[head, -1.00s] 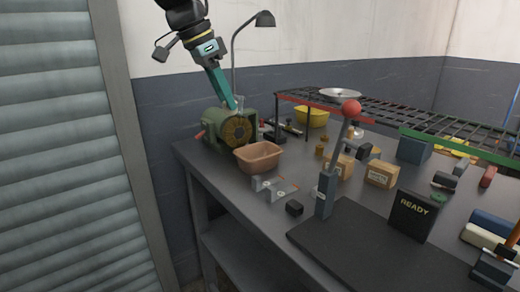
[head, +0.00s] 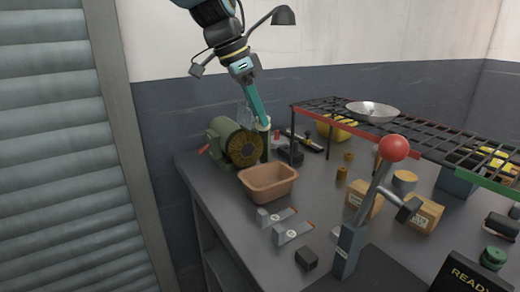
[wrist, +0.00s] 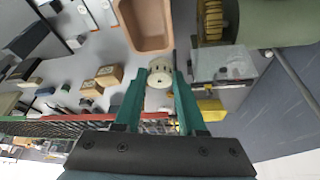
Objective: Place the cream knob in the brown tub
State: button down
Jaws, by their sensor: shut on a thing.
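My gripper (head: 264,122) has teal fingers that are shut on the cream knob (head: 265,121). In the wrist view the round cream knob (wrist: 160,73) sits between the two fingertips (wrist: 159,80). The brown tub (head: 268,190) stands on the bench, in front of and below the gripper in the head view. The tub (wrist: 128,22) also shows at the top of the wrist view, just beyond the knob, and the part I see inside it looks empty. The knob is held above the bench, apart from the tub.
A green bench grinder (head: 225,138) stands left of the tub. A black wire rack (head: 420,140) carries a silver pan (head: 372,111). A lever with a red ball (head: 394,148), cardboard boxes (head: 364,199) and small metal brackets (head: 291,232) lie right and in front. A lamp (head: 284,15) rises behind.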

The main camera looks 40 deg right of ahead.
notch_tip(320, 180, down, 9)
jog(key=shift+f+p, duration=0.1)
jog(key=shift+p, duration=0.4)
jog(key=shift+f, duration=0.1)
jog(key=shift+f, duration=0.1)
jog(key=shift+f+b, duration=0.35)
jog(key=shift+f, duration=0.05)
jog(key=c, duration=0.8)
grip_release()
jog(key=shift+o, duration=0.2)
jog(key=shift+r, duration=0.15)
jog(key=shift+r+p, duration=0.4)
jog(key=b+v, duration=0.1)
jog(key=v, duration=1.1)
